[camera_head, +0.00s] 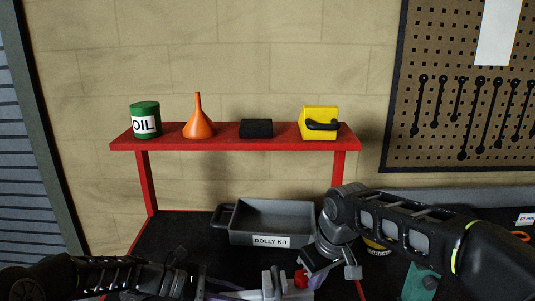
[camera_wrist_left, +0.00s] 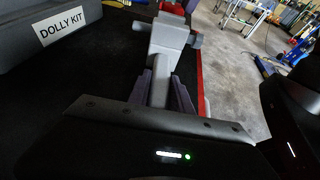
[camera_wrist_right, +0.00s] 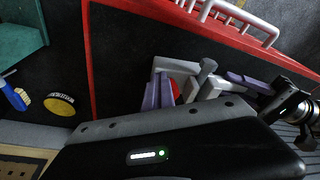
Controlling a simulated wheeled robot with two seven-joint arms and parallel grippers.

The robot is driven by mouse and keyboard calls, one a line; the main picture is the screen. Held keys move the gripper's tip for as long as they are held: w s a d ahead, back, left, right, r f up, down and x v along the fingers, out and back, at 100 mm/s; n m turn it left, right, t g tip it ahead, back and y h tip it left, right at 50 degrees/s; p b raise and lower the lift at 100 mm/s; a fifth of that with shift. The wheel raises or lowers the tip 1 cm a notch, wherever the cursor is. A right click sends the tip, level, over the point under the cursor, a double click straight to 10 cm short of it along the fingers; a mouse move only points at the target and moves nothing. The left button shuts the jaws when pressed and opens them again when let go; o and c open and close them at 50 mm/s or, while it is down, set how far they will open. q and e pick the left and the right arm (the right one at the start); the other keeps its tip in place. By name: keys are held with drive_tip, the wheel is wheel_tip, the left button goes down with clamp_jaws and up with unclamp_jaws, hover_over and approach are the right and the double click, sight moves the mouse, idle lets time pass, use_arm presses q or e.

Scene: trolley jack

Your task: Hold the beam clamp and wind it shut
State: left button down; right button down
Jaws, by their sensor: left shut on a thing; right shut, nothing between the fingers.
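The grey beam clamp (camera_head: 272,284) is at the bottom middle of the head view, over the black trolley top. My left gripper (camera_wrist_left: 164,90) is shut on the clamp's grey bar, with a purple finger on each side. The clamp's blocky body (camera_wrist_left: 168,42) stands out beyond these fingers. My right gripper (camera_wrist_right: 162,92) is shut with nothing between its fingers, close beside the clamp (camera_wrist_right: 207,82). A small red part (camera_head: 301,279) shows at the clamp next to the right fingertips; whether they touch it is unclear.
The grey DOLLY KIT tray (camera_head: 268,238) stands behind the clamp. A red shelf (camera_head: 290,142) above holds an oil can (camera_head: 145,120), orange funnel (camera_head: 199,122), black block (camera_head: 257,129) and yellow item (camera_head: 320,123). A yellow-rimmed disc (camera_wrist_right: 60,105) lies right of the trolley.

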drive_tip(key=shift+s+a, duration=0.2)
drive_tip(key=shift+a, duration=0.2)
drive_tip(key=shift+s+a, duration=0.1)
drive_tip(key=shift+a, duration=0.5)
drive_tip(key=shift+s+d, duration=0.1)
drive_tip(key=shift+s, duration=0.3)
drive_tip(key=shift+d+r, duration=0.1)
drive_tip(key=shift+r, duration=0.05)
drive_tip(key=v, duration=0.3)
drive_tip(key=w+v, duration=0.1)
drive_tip(key=v, duration=0.1)
drive_tip(key=shift+a+r, duration=0.25)
drive_tip(key=shift+r, duration=0.15)
